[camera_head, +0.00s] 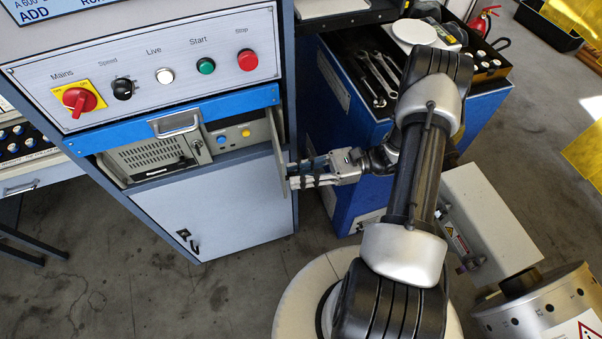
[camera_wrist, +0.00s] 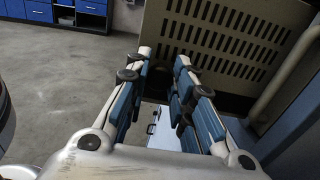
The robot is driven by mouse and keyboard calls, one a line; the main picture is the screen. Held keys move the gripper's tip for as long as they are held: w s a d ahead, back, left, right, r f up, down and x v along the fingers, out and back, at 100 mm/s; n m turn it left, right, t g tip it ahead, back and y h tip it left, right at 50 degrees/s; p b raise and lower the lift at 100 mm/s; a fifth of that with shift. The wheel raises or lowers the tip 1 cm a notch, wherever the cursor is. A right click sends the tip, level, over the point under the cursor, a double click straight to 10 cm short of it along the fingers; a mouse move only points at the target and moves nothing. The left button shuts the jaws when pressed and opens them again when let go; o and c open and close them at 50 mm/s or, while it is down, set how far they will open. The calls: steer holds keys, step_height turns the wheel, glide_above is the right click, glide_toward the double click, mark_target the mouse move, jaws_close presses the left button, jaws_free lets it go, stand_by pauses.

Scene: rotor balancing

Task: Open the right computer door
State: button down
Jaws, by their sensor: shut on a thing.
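The right computer door (camera_head: 277,150) is a beige panel standing swung outward, seen nearly edge-on, at the right of the computer bay. In the wrist view a slotted beige panel (camera_wrist: 232,35), seemingly this door, fills the upper right beyond the fingers. My gripper (camera_head: 293,175) is at the door's outer side and shut on it; it also shows in the wrist view (camera_wrist: 165,62). The exact grip spot is hidden by the fingertips. The vented left computer door (camera_head: 150,155) is closed.
A control panel (camera_head: 150,70) with a red switch and buttons is above the bay. A metal handle (camera_head: 175,124) sticks out of the blue strip. A closed lower cabinet door (camera_head: 220,205) is below. A blue tool cart (camera_head: 350,185) stands close behind my arm.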

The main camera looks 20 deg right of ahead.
steer(key=shift+r, duration=0.1)
stand_by(0.3)
steer(key=c, duration=1.4)
jaws_free()
steer(key=shift+o, duration=0.2)
steer(key=v, duration=1.2)
